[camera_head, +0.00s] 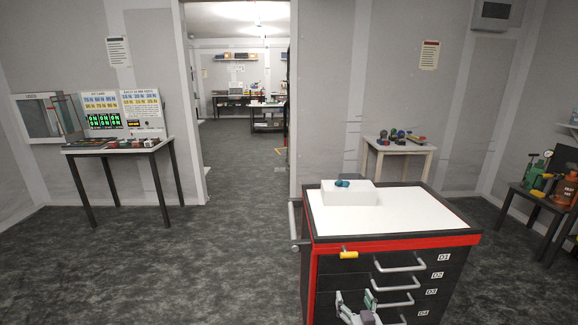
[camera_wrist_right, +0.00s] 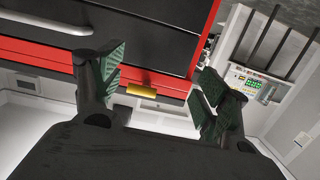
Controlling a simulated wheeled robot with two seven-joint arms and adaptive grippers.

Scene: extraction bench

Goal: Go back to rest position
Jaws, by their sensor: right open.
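My right gripper (camera_head: 357,304) is low in front of the drawer cabinet (camera_head: 311,277), near its lower drawers in the head view. In the right wrist view its two green-padded fingers (camera_wrist_right: 157,88) stand wide apart with nothing between them. Beyond the gap are the cabinet's red edge and a yellow tab (camera_wrist_right: 142,91). The same yellow tab shows at the cabinet's upper front in the head view (camera_head: 348,254). My left gripper is not in view.
The cabinet's white top (camera_head: 400,212) carries a white box (camera_head: 348,196) with a small teal object on it. A table with panels (camera_head: 118,147) stands at the left, a small table (camera_head: 400,148) behind. Grey floor (camera_head: 235,245) lies open left of the cabinet, toward the doorway.

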